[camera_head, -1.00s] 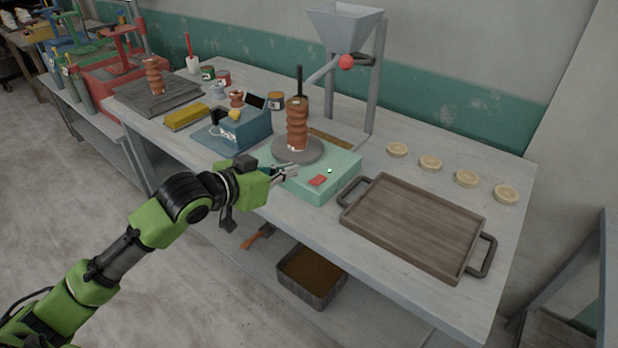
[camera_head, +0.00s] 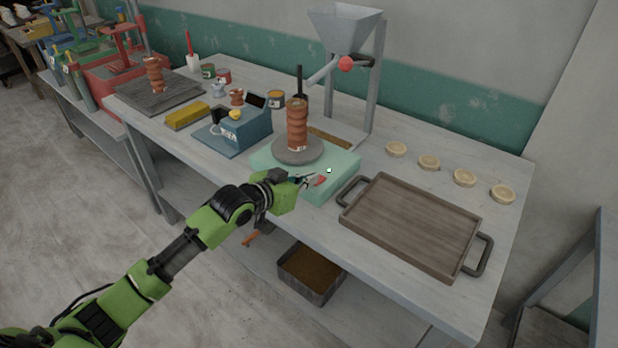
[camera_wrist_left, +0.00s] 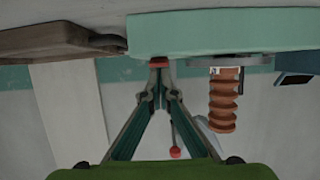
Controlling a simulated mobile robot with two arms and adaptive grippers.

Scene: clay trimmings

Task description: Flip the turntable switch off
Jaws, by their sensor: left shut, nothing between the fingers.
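The turntable is a mint-green box (camera_head: 345,164) with a grey round wheel (camera_head: 298,151) on top, and it also shows in the left wrist view (camera_wrist_left: 220,30). A ribbed orange-brown clay piece (camera_head: 297,125) stands upright on the wheel; it shows in the left wrist view (camera_wrist_left: 223,100) too. The red switch (camera_head: 320,181) is on the front right of the box, partly hidden by my gripper. My left gripper (camera_head: 309,179) is shut and empty, its tips at the switch. In the left wrist view the tips (camera_wrist_left: 158,64) meet just by the red switch (camera_wrist_left: 158,60); I cannot tell whether they touch.
A wooden tray with dark handles (camera_head: 412,222) lies to the right of the turntable. Several pale round discs (camera_head: 429,162) line the back right. A blue device (camera_head: 245,130) stands to the left. A grey hopper (camera_head: 345,28) stands behind. A bin (camera_head: 310,275) sits on the lower shelf.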

